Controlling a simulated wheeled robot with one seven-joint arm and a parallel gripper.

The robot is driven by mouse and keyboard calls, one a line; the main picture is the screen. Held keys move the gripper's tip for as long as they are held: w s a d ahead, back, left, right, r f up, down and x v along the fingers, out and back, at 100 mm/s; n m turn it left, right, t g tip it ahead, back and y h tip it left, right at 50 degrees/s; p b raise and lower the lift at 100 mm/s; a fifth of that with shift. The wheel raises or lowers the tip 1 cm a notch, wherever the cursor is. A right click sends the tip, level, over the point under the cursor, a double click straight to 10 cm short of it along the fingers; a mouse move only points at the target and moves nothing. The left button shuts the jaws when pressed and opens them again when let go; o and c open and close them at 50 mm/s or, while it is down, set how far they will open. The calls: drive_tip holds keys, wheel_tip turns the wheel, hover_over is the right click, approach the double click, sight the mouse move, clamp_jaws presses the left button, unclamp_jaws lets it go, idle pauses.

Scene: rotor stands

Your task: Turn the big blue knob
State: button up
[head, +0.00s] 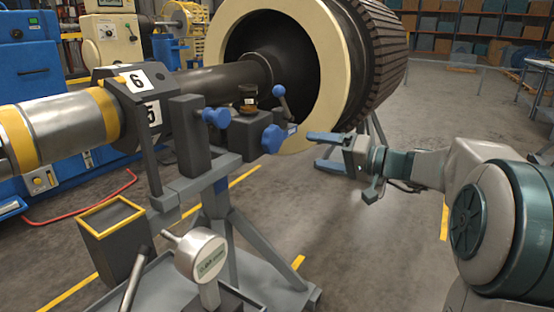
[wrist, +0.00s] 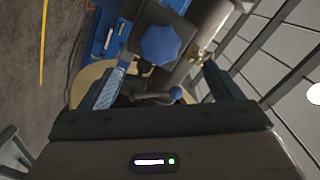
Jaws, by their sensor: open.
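The big blue knob (head: 273,138) is a lobed disc on the right end of a dark block on the stand, and it faces my gripper. In the wrist view the knob (wrist: 160,45) shows face-on, ahead of and between my two fingers. A smaller-looking blue knob (head: 216,117) sits to its left on the post. My gripper (head: 314,149) has blue-tipped fingers spread apart, with nothing between them. It is to the right of the big knob, and a gap shows between them.
A lever with a blue ball (head: 279,90) rises just above the big knob. The cream rotor ring (head: 322,40) stands close behind. A round gauge (head: 201,255) and a yellow-rimmed bin (head: 110,217) are at the front left. The floor below my gripper is clear.

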sight(278, 139)
drive_tip(key=shift+t, duration=0.4)
drive_tip(key=x, duration=0.4)
drive_tip(key=b+x, duration=0.1)
drive_tip(key=x, duration=0.4)
drive_tip(key=w+b+x, duration=0.1)
drive_tip(key=x, duration=0.3)
drive_tip(key=shift+w+d+r, duration=0.1)
drive_tip(key=shift+r, duration=0.05)
drive_tip(key=c, duration=1)
